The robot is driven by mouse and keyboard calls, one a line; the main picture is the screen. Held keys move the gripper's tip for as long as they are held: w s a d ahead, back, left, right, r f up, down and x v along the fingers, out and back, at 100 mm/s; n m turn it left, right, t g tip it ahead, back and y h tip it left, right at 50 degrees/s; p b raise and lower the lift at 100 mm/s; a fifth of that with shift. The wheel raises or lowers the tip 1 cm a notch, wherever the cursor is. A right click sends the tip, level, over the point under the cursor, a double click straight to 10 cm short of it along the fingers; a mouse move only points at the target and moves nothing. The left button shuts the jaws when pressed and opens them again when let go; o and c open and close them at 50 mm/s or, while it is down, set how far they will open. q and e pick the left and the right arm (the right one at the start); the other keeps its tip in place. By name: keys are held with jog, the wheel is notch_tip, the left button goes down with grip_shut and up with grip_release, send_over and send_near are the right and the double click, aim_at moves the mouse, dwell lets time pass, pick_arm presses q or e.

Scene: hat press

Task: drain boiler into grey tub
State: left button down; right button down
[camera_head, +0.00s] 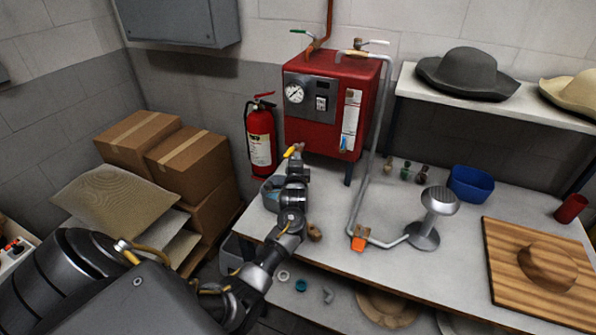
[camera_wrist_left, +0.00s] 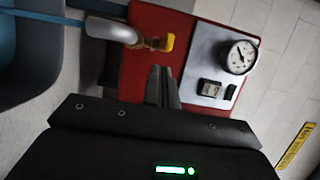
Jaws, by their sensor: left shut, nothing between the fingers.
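The red boiler (camera_head: 332,105) stands at the back of the table, with its round gauge (camera_wrist_left: 240,57) on the front panel. Its drain tap with a yellow lever (camera_head: 290,151) shows in the wrist view as a silver spout (camera_wrist_left: 110,31) and yellow lever (camera_wrist_left: 168,42). A thin blue stream (camera_wrist_left: 45,16) runs from the spout towards the grey tub (camera_wrist_left: 30,85), which has blue inside. The grey tub (camera_head: 268,199) sits on the table below the tap, partly behind my arm. My left gripper (camera_head: 298,158) is shut and empty, its fingers (camera_wrist_left: 162,82) beside the lever, apparently apart from it. My right gripper is not visible.
A fire extinguisher (camera_head: 260,138) and cardboard boxes (camera_head: 187,160) stand left of the boiler. A bent pipe (camera_head: 362,190) runs down to a steam head (camera_head: 438,202) on the table. A blue bin (camera_head: 470,184) and a wooden board (camera_head: 510,265) lie right.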

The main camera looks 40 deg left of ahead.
pick_arm(q)
jog(key=w+d+b+v, duration=0.1)
jog(key=b+v, duration=0.1)
jog(key=v, duration=0.9)
jog(key=s+d+f+n+g+h, duration=0.4)
jog(key=s+d+f+h, duration=0.4)
jog(key=s+d+f, duration=0.3)
jog(key=s+d+f+n+g+h, duration=0.1)
jog(key=s+d+n+g, duration=0.25)
jog(key=s, duration=0.85)
jog(key=s+d+f+n+g+h, duration=0.15)
jog(key=s+g, duration=0.25)
jog(key=s, duration=0.7)
notch_tip(320, 180, down, 28)
jog(key=s+g+b, duration=0.1)
jog(key=b, duration=0.1)
jog(key=s+a+f+g+b, duration=0.1)
jog(key=s+a+f, duration=0.2)
jog(key=s+f, duration=1.4)
jog(key=shift+f, duration=0.4)
